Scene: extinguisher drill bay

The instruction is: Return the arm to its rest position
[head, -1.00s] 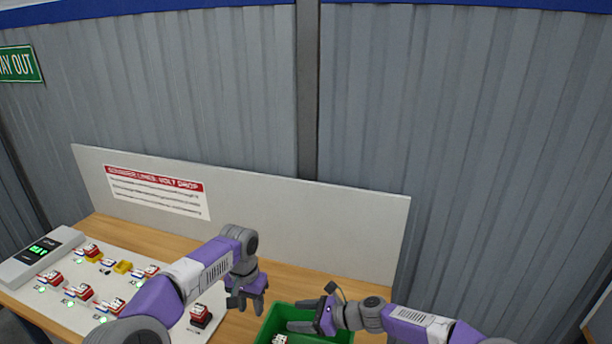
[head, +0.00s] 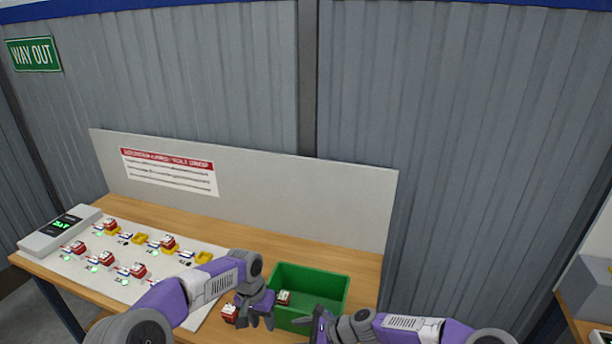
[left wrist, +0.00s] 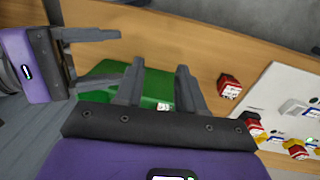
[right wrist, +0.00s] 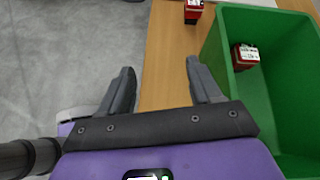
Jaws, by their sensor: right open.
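My left gripper (head: 257,318) hangs over the table, just left of the green bin (head: 345,290). In the left wrist view its two fingers (left wrist: 160,85) stand apart with nothing between them. My right gripper (head: 318,328) is low at the bin's front side in the head view. In the right wrist view its fingers (right wrist: 163,88) are spread and empty, left of the bin (right wrist: 213,45), above the table edge and floor. The right gripper also shows at the left of the left wrist view (left wrist: 105,58).
A red-and-white block (head: 283,297) lies in the bin. Another (head: 229,314) stands on the table beside my left gripper. A white board (head: 120,265) with several blocks and yellow holders and a display box (head: 60,232) are at left. A panel (head: 290,205) closes the back.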

